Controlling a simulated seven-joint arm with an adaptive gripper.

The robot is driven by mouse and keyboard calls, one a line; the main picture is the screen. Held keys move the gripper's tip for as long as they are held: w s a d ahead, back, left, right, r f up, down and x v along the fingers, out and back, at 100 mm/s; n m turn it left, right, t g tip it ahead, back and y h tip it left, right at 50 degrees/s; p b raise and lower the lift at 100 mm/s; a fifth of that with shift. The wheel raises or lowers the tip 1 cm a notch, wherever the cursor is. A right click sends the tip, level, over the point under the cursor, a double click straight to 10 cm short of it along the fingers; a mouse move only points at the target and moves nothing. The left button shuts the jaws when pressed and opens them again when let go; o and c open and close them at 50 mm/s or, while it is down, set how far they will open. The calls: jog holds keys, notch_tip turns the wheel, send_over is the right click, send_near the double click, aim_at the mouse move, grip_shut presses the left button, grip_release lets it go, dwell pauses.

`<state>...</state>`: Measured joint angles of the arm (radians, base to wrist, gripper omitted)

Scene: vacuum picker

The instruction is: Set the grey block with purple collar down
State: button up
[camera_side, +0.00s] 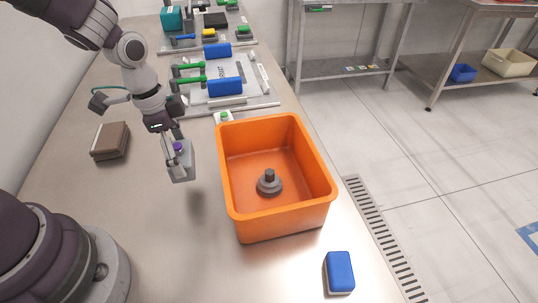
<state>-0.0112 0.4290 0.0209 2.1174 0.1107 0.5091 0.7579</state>
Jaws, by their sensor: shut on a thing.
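The grey block with purple collar (181,166) hangs in my gripper (174,140), to the left of the orange bin. My gripper is shut on the block's upper part, around the purple collar. The block looks slightly tilted, and a faint shadow on the table below suggests it is held above the surface. The fingertips are partly hidden by the block and are small in this view.
An orange bin (228,183) holds a dark grey round part (269,183). A brown box (110,141) lies at left, a blue block (339,272) at front right. Fixtures with green handles and blue blocks (224,87) stand behind.

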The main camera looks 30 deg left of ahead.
aim_at(260, 298)
notch_tip(260, 298, up, 10)
jog(key=d+m, duration=0.1)
jog(key=d, duration=0.3)
jog(key=s+d+m, duration=0.1)
jog(key=d+m, duration=0.1)
jog(key=d, duration=0.2)
jog(key=s+d+m, duration=0.1)
jog(key=d+m, duration=0.1)
jog(key=d, duration=0.2)
jog(key=shift+s+d+f, duration=0.1)
jog(key=shift+s+d, duration=0.05)
jog(key=shift+d, duration=0.1)
jog(key=s+d+m+g, duration=0.1)
jog(key=s+d+m, duration=0.3)
jog(key=s+d, duration=0.45)
jog(key=f, duration=0.9)
jog(key=w+f, duration=0.1)
jog(key=f, duration=0.4)
jog(key=shift+w+d, duration=0.1)
jog(key=shift+d, duration=0.15)
jog(key=shift+f, duration=0.4)
jog(key=shift+f, duration=0.1)
jog(key=o, duration=1.2)
